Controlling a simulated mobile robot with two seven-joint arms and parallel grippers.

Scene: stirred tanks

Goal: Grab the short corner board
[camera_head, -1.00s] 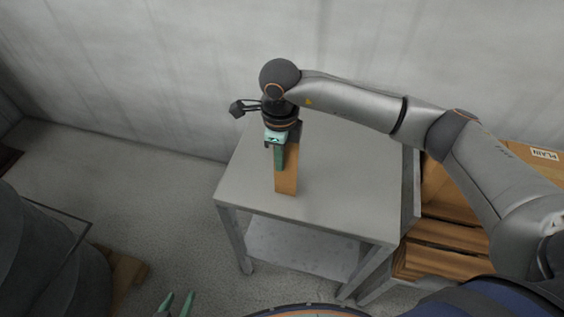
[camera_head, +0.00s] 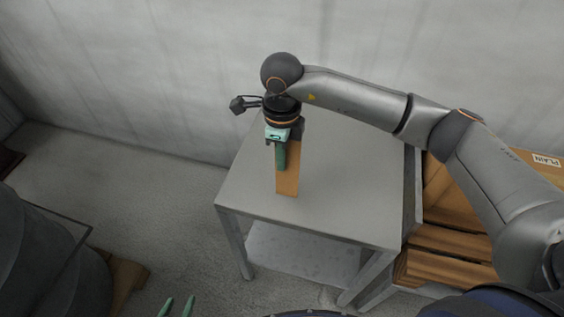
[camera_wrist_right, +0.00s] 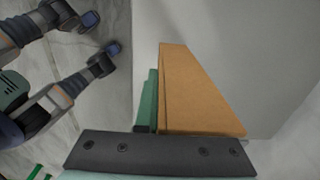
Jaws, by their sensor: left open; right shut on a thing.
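The short corner board (camera_head: 288,181) is a brown, narrow board at the left part of the grey table (camera_head: 330,215). In the head view it extends down from my right gripper (camera_head: 281,163). That gripper is shut on the board, with a green finger showing along its left side. The right wrist view shows the board (camera_wrist_right: 195,95) as a brown panel beside the green finger. I cannot tell whether its lower end touches the table top.
Brown boxes or boards, one labelled PLAIN (camera_head: 546,160), stand right of the table. A dark rounded tank (camera_head: 40,255) is at the lower left. A pale wall is behind the table. The table top right of the board is clear.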

